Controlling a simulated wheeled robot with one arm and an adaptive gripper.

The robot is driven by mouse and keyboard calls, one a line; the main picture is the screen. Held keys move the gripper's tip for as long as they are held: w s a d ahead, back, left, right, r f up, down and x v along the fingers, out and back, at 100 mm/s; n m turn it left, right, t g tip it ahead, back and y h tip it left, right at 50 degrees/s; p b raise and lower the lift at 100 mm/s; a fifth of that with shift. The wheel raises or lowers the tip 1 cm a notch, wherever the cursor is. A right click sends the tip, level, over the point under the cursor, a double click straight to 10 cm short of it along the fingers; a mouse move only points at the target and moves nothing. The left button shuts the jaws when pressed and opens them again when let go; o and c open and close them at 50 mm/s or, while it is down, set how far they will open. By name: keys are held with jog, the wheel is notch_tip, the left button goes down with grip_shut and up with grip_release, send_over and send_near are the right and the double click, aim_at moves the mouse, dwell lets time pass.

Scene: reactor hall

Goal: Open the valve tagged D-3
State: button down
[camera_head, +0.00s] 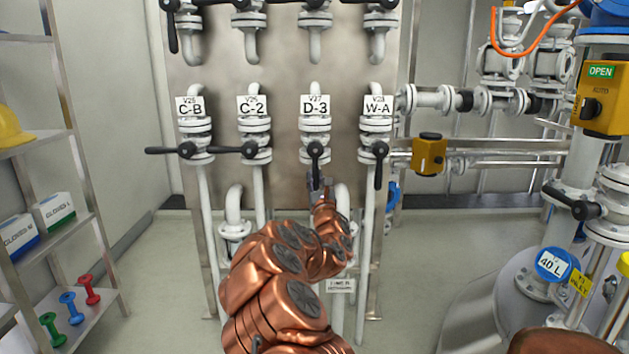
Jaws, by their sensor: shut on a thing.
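The valve tagged D-3 (314,108) stands in the row of valves on the metal panel, third from the left. Its black lever (315,152) points downward from the valve body. My gripper (317,183) is at the lower end of this lever and shut on it. The fingertips are small in the picture and partly hidden by my copper-coloured arm, which reaches up from below.
Valves C-B (190,107) and C-2 (253,106), left of D-3, have levers pointing left. Valve W-A (377,106), close on the right, has its lever (379,167) down. Shelves (45,150) stand at left, a tank (495,290) at right.

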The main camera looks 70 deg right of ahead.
jog(key=shift+s, duration=0.25)
jog(key=c, duration=1.2)
grip_release()
jog(key=shift+d, duration=0.1)
jog(key=shift+c, duration=0.2)
jog(key=shift+o, duration=1.2)
jog(key=shift+w, duration=0.1)
jog(key=shift+w, duration=0.1)
jog(key=v, duration=1.2)
